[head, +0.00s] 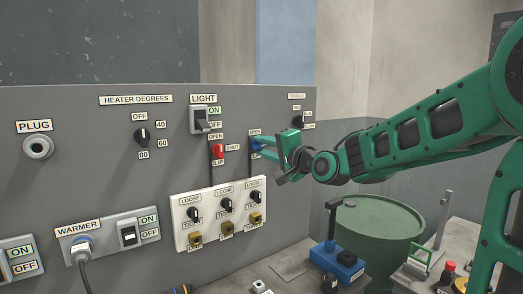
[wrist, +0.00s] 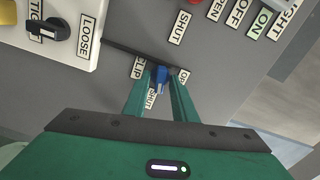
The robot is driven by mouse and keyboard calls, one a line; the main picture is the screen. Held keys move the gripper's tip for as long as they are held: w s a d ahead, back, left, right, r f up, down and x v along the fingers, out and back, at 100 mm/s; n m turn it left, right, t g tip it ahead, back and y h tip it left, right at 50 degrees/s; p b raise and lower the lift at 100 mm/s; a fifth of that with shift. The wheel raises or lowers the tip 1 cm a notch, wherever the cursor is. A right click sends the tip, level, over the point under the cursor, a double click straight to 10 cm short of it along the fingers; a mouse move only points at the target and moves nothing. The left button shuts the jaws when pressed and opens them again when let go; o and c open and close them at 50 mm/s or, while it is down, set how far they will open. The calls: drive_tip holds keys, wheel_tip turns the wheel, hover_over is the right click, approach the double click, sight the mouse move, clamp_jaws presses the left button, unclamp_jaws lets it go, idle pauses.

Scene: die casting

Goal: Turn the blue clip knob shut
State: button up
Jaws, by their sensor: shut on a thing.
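The blue clip knob (head: 256,147) sits on the grey panel, right of the red clip knob (head: 218,151). My gripper (head: 262,145) reaches it from the right, with its green fingers shut on the knob. In the wrist view the blue knob (wrist: 161,74) shows between the two fingertips. The OPEN label (wrist: 183,76) is partly hidden by a finger; the CLIP label (wrist: 138,67) lies left of the knob and the SHUT label (wrist: 151,98) below it. The fingers cover much of the knob, so I cannot tell which way it points.
A white plate (head: 181,228) with several black LOOSE/TIGHT knobs is below. The light switch (head: 201,119) is at upper left, and a black knob (head: 298,121) is close above my gripper. A green drum (head: 376,232) and a blue-based device (head: 337,262) stand below my arm.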

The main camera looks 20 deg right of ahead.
drive_tip(key=shift+d+f+m, duration=0.2)
drive_tip(key=shift+d+m, duration=0.05)
drive_tip(key=shift+m, duration=0.65)
drive_tip(key=shift+f, duration=0.1)
drive_tip(key=o, duration=0.7)
drive_tip(key=v, duration=1)
drive_tip(key=shift+s, duration=0.3)
drive_tip(key=shift+d, duration=0.1)
